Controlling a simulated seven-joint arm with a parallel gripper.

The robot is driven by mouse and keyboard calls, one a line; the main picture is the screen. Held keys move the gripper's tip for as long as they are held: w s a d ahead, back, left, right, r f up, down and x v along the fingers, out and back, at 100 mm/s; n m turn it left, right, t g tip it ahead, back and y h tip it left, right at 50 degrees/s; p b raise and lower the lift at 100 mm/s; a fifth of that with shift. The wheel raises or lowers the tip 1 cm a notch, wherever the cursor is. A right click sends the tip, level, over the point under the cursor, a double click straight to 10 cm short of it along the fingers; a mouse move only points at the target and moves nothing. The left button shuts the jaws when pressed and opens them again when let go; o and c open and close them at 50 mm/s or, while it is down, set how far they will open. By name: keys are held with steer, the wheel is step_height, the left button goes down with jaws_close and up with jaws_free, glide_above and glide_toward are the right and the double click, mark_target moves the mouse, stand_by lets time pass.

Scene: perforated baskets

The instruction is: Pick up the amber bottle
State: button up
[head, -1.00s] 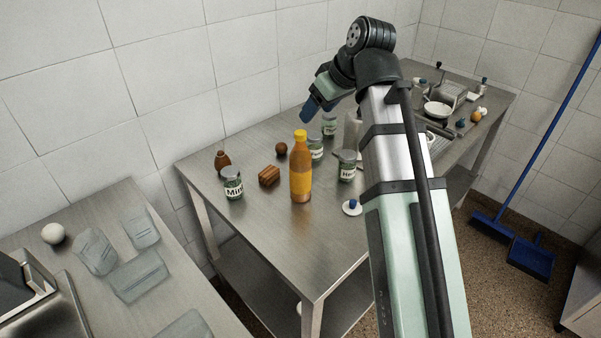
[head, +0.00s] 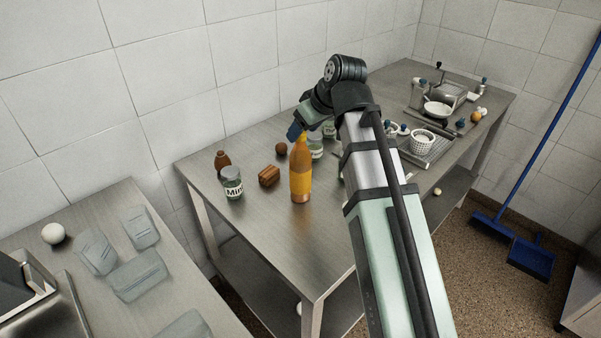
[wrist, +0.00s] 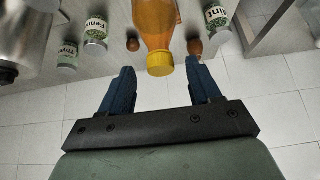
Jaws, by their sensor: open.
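The amber bottle (head: 300,176), tall and orange with a yellow cap, stands upright on the steel table in the head view. It also shows at the top centre of the wrist view (wrist: 155,25), cap toward me. My gripper (head: 296,131) is at the height of the bottle's cap in the head view. In the wrist view its two blue fingers are apart (wrist: 162,76), with the cap between and just beyond their tips. The gripper is open and empty. I cannot tell whether a finger touches the bottle.
The table's front (head: 290,240) is clear.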

mark_target(300, 167)
steer(key=shift+x, duration=2.45)
steer(key=shift+s+d+f, duration=0.1)
steer(key=shift+s, duration=0.1)
jaws_close()
